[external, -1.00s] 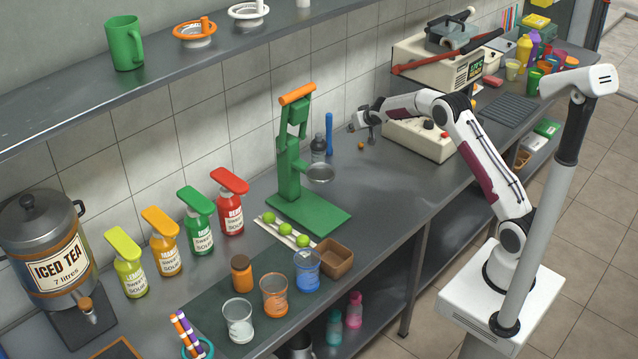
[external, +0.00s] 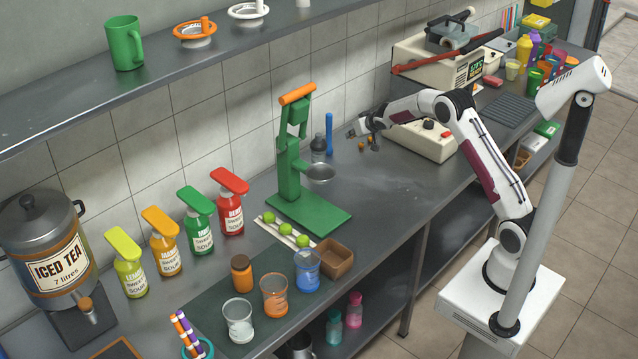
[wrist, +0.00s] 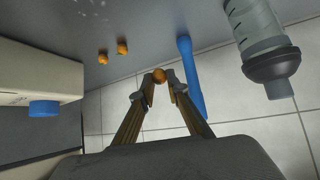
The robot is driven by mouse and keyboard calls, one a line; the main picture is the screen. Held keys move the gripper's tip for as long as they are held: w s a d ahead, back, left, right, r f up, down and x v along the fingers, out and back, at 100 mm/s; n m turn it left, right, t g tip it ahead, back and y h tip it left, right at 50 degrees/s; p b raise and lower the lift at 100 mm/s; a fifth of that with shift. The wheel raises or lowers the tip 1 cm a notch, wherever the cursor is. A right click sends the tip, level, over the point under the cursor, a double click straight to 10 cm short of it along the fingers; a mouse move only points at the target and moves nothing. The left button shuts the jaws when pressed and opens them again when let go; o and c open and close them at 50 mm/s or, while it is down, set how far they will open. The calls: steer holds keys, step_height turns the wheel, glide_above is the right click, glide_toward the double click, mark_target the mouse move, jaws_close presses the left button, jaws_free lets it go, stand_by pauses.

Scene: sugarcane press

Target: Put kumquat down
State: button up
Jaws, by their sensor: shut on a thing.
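A small orange kumquat (wrist: 159,75) is pinched between the two fingertips of my gripper (wrist: 160,80) in the wrist view. Two more kumquats, one nearer the white machine (wrist: 102,57) and one beside it (wrist: 122,46), lie on the grey counter, apart from my fingers. In the external view my gripper (external: 362,134) hangs low over the counter's back part, right of the green press. A kumquat (external: 361,147) shows just below it. I cannot clearly make out the held kumquat there.
A blue rod (external: 329,133) and a dark-capped bottle (external: 318,147) stand by the wall left of my gripper. A white machine (external: 420,140) stands to the right. The green press (external: 290,170) is further left. The counter in front of my gripper is clear.

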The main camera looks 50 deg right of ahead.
steer(key=s+a+r+n+y, duration=0.3)
steer(key=s+a+r+n, duration=0.1)
steer(key=s+a, duration=0.85)
steer(key=s+a+r+n+y, duration=0.35)
steer(key=s+a, duration=0.65)
steer(key=s, duration=0.5)
steer(key=w+a+f+n+g+y, duration=0.1)
steer(key=w+a+f+n, duration=0.1)
steer(key=a, duration=1)
steer(key=w+a+f+n+g+y, duration=0.2)
steer(key=w+a+n, duration=0.2)
steer(key=a, duration=0.7)
steer(key=w+a+f+n+g+y, duration=0.2)
steer(key=w+a+n, duration=0.1)
steer(key=a, duration=0.9)
steer(key=shift+w+a+f, duration=0.15)
steer(key=shift+w+a, duration=0.15)
steer(key=shift+w, duration=0.15)
steer(key=shift+f, duration=3.1)
